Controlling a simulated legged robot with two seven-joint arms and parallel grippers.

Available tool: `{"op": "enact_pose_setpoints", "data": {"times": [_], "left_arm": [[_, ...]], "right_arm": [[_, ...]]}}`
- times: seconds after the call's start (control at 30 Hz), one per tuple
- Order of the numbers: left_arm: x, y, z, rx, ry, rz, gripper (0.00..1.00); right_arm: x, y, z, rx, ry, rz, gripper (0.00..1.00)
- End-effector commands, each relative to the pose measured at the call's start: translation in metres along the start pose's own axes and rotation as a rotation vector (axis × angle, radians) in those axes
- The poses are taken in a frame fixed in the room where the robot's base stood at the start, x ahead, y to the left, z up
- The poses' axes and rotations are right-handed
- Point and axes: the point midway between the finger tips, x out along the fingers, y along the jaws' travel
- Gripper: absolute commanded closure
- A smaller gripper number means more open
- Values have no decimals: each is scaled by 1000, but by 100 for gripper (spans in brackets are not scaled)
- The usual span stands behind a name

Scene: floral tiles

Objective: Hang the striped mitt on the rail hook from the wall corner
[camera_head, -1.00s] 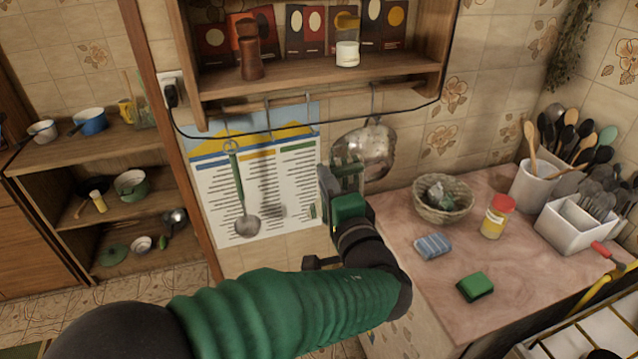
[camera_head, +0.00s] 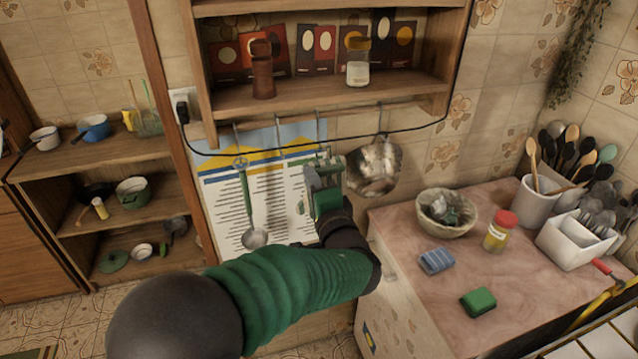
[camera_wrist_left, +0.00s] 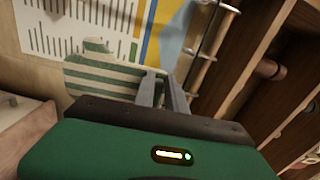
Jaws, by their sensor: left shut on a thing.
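The striped mitt (camera_wrist_left: 103,80), green and white, is held at the fingertips of my left gripper (camera_wrist_left: 163,78) in the left wrist view and lies in front of the wall poster. In the head view my left gripper (camera_head: 325,163) is shut on it, just below the rail (camera_head: 300,116), and mostly hides the mitt. A hook (camera_head: 318,125) hangs from the rail just above my gripper. Another hook (camera_head: 280,128) to the left looks empty. In the wrist view the rail (camera_wrist_left: 208,45) and its hooks are to the right of the fingers. My right gripper is out of view.
A ladle (camera_head: 248,205) hangs left of my gripper, and a metal strainer (camera_head: 377,168) hangs close on the right. The shelf (camera_head: 330,92) is above the rail, with a black cable (camera_head: 420,122) looping in front. The counter (camera_head: 420,290) is at lower right.

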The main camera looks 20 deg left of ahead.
Motion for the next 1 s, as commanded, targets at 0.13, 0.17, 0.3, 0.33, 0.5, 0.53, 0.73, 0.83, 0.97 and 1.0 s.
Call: {"op": "enact_pose_setpoints", "data": {"times": [0.13,0.17,0.3,0.33,0.5,0.53,0.73,0.83,0.97,1.0], "left_arm": [[10,-2,-2,2,0,-2,100],[12,-2,-2,2,0,-2,100],[20,3,-3,1,0,-3,100],[21,6,-3,0,1,-3,100],[29,10,-1,0,0,-4,100],[30,11,-1,-1,-1,-4,100],[32,12,-1,0,0,-2,100],[32,11,-2,1,1,-3,100],[32,10,-2,1,1,-3,100],[32,10,-2,1,1,-3,100]], "right_arm": [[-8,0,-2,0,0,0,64],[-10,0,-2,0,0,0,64],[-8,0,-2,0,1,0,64],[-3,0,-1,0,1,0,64],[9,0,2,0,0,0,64],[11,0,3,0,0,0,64],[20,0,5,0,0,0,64],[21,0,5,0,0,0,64],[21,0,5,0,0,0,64],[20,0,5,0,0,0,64]]}}
